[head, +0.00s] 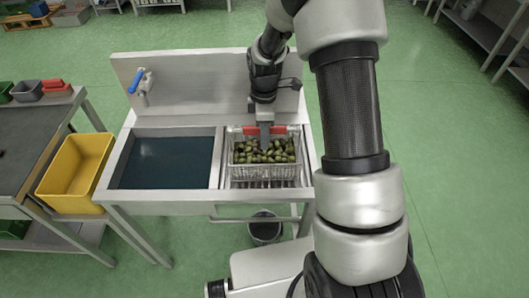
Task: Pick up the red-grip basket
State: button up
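The red-grip basket (264,171) is a wire basket of green olives in the right-hand bay of the steel sink. Its red grip (279,130) runs along the far, upper side. My gripper (265,142) points down at the middle of this grip, with a grey finger in front of the red bar. The other finger is hidden, so I cannot tell whether the gripper is closed on the grip. The basket looks level, low in the bay over a slatted rack.
The left basin (165,163) holds dark liquid. A blue-handled tap (139,83) stands behind it. A yellow crate (77,172) is left of the sink, near a table (28,150) with small bins. A dark bucket (264,228) stands underneath. Green floor is open at right.

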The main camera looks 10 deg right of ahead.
jog(key=shift+f, duration=0.5)
grip_shut()
jog(key=shift+w+r, duration=0.1)
jog(key=shift+r, duration=0.05)
dwell(0.9)
